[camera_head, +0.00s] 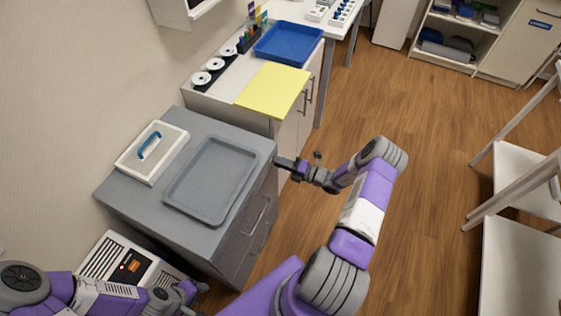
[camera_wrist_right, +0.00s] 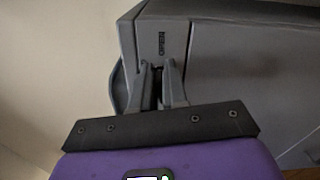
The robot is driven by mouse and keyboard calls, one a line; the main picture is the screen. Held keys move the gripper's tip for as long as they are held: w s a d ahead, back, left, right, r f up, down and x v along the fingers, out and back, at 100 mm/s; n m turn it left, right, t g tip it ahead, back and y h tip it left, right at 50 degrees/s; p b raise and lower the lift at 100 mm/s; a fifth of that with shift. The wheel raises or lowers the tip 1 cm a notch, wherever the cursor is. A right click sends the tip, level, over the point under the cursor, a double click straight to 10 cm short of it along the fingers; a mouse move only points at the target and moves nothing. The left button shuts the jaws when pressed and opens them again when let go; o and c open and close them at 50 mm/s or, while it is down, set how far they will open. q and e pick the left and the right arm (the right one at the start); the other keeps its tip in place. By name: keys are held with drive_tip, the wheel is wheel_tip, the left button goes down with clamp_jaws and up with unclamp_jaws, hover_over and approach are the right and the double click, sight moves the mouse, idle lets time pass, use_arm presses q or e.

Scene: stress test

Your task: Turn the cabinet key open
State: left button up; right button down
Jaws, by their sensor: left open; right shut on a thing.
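The grey cabinet (camera_head: 125,198) stands against the wall, with handles on its front. In the right wrist view, the cabinet (camera_wrist_right: 245,70) fills the right, and a narrow panel bears vertical lettering that seems to read OPEN (camera_wrist_right: 162,43). My right gripper (camera_head: 279,162) is at the cabinet's upper right corner. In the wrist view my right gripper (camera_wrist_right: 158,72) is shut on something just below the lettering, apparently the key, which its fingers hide. My left gripper (camera_head: 197,289) is open and low, near the cabinet's lower front; its fingers are small in view.
A grey tray (camera_head: 168,192) and a white box lid with a blue handle (camera_head: 150,145) lie on the cabinet. A white vented unit (camera_head: 110,262) stands beside it. Beyond is a counter with a yellow board (camera_head: 273,88) and blue tray (camera_head: 288,42). White chairs (camera_head: 520,175) stand right; floor between is clear.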

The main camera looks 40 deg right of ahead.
drive_tip(key=shift+f+m, duration=0.15)
drive_tip(key=shift+m, duration=0.95)
drive_tip(key=c, duration=1.2)
unclamp_jaws()
drive_tip(key=shift+c, duration=0.2)
drive_tip(key=shift+s, duration=0.1)
drive_tip(key=p+v, duration=0.1)
drive_tip(key=v, duration=0.6)
drive_tip(key=shift+s+d, duration=0.15)
drive_tip(key=shift+s, duration=0.05)
